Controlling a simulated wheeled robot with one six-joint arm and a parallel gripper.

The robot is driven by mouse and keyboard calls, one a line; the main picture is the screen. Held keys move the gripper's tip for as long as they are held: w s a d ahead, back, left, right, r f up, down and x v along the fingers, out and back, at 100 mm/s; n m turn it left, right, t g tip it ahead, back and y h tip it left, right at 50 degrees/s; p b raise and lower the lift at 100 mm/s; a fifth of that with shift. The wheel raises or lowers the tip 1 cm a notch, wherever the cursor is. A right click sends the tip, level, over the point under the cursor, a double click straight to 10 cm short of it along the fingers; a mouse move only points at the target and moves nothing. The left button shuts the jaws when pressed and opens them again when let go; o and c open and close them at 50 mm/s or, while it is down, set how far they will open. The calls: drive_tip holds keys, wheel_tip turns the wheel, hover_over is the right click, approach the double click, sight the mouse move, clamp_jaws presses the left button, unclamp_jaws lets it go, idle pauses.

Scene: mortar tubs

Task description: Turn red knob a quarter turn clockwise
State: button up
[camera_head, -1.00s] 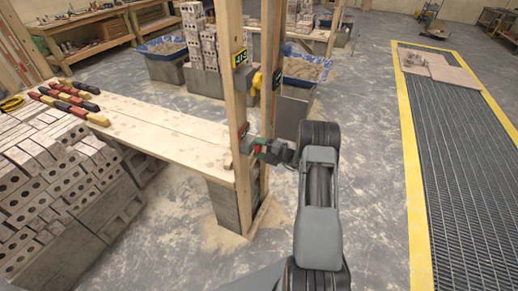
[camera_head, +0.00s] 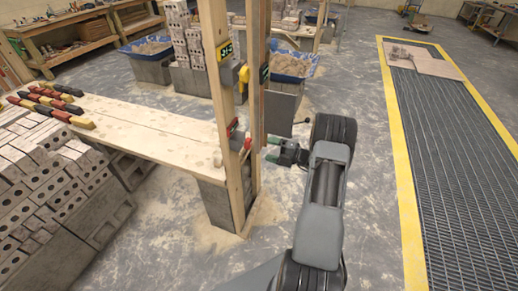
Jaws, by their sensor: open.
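A red part (camera_head: 232,128), which looks like the red knob, sits on the front wooden post at about bench height. A second small red patch (camera_head: 248,143) shows just right of that post; I cannot tell whether both belong to one knob, or which way it is turned. My gripper (camera_head: 270,149) is to the right of the posts, with its green-tipped fingers pointing left. The fingers are apart and nothing shows between them. A gap shows between the fingertips and the red parts.
A yellow handle (camera_head: 244,74) sits higher, between the front post (camera_head: 222,90) and rear post (camera_head: 256,60), near labelled plates. A wooden bench top (camera_head: 140,125) and stacked blocks (camera_head: 50,185) lie left. A grey panel (camera_head: 281,112) hangs behind.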

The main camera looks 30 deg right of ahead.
drive_tip(key=shift+v, duration=2)
